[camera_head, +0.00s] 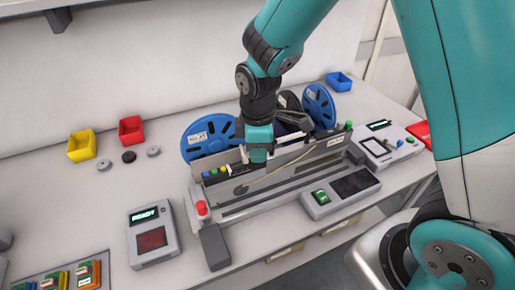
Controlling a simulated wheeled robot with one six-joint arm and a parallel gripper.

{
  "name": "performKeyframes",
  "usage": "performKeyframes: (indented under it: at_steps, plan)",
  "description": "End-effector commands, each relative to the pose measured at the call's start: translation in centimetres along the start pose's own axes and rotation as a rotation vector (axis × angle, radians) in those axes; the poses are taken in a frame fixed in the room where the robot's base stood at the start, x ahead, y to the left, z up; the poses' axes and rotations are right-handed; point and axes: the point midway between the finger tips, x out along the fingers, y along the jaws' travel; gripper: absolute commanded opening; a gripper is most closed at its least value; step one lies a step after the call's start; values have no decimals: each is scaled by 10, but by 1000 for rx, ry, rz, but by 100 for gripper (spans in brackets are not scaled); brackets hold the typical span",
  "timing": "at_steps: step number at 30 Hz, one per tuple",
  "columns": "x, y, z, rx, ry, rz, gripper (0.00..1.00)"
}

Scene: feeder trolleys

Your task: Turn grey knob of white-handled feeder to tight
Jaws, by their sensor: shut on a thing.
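My gripper (257,162) is at the row of feeders on the grey feeder bank, pointing down. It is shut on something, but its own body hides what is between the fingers. The grey knob cannot be made out. Small coloured knobs, including a yellow one (222,169), line up left of my gripper. The feeder bank (235,208) stands on the bench.
Blue reels (205,138) stand behind the bank. A red button (201,208) is at its left end. A READY box (152,236) stands left, a panel with a green switch (321,197) in front. Yellow (81,146) and red (131,130) bins sit back left.

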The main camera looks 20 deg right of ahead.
Motion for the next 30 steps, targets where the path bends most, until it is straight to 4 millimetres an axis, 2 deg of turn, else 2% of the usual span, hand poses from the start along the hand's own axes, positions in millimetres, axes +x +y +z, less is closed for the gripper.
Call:
performKeyframes:
  at_steps: [3,4,6,7,15,19,23,30]
  plan:
    - [-1,0,0,-1,1,2,0]
    - [-1,0,0,-1,1,2,26]
    - [-1,0,0,-1,1,1,42]
    - [-1,0,0,-1,1,1,47]
    - [-1,0,0,-1,1,0,47]
    - [-9,1,-1,-2,3,3,47]
    - [-32,1,-1,-1,5,6,47]
    - [-94,1,-1,-1,6,8,47]
